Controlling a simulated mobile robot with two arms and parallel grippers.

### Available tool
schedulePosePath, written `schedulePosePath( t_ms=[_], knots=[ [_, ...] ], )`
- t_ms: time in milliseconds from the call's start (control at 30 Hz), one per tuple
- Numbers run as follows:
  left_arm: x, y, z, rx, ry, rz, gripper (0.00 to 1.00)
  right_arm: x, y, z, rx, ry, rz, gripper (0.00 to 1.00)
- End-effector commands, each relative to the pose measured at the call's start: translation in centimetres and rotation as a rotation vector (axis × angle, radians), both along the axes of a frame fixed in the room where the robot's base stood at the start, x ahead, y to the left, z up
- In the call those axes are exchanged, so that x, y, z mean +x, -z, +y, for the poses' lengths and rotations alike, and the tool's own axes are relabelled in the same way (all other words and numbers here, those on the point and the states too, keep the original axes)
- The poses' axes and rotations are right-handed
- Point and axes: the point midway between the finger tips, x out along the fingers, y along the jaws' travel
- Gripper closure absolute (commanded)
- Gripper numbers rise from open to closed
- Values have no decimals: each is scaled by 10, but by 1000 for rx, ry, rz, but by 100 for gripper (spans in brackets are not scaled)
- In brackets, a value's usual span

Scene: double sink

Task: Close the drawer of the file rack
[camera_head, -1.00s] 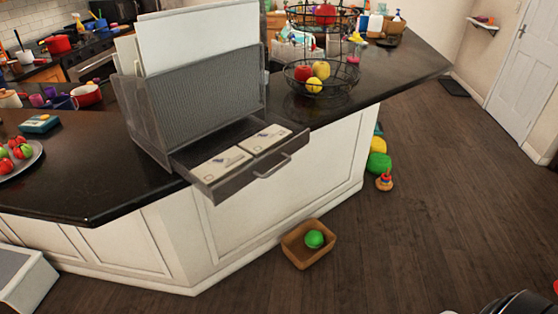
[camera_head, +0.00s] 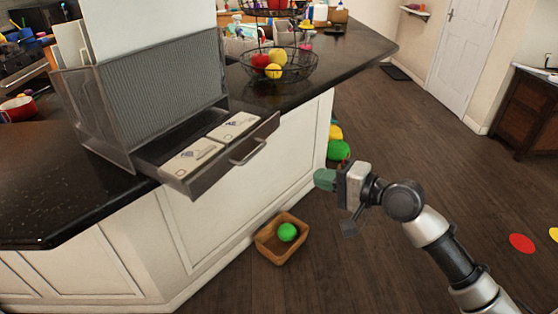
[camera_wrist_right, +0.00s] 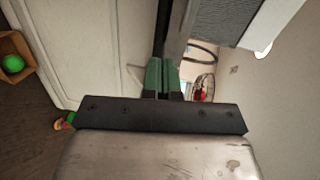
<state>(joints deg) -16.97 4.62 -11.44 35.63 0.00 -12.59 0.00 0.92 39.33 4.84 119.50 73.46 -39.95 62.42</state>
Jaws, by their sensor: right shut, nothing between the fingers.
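The file rack (camera_head: 160,88) is a grey mesh holder with papers, standing on the dark counter near its edge. Its drawer (camera_head: 228,158) is pulled out past the counter edge, with two stacks of cards inside and a bar handle (camera_head: 248,152) on its front. My right gripper (camera_head: 322,179) is right of the drawer and a little lower, apart from it, with its green fingertips together and empty. In the right wrist view the green fingers (camera_wrist_right: 162,78) are closed, and part of the grey mesh rack (camera_wrist_right: 222,22) shows beyond them. My left gripper is out of view.
The dark counter (camera_head: 60,178) has a wire fruit basket (camera_head: 280,70) behind the rack. A brown box (camera_head: 282,240) with a green ball sits on the floor below the drawer. Floor to the right of the counter is mostly clear.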

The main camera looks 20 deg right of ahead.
Motion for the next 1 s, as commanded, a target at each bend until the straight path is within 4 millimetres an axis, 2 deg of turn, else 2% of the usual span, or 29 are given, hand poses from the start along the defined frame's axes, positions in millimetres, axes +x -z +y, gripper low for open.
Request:
schedulePosePath(
  t_ms=[33, 100, 267, 700, 1000],
  knots=[
    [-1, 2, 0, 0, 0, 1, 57, -6, -12, 6, 16, -26, -8, 100],
    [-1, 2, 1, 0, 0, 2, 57, -10, -21, 12, 34, -48, -11, 100],
    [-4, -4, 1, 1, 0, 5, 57, -3, -26, 22, 46, -56, -11, 100],
    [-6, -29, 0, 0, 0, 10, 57, 67, -14, 77, 45, -56, -11, 100],
    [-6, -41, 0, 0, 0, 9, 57, 94, -19, 97, 41, -54, -11, 100]
  ],
)
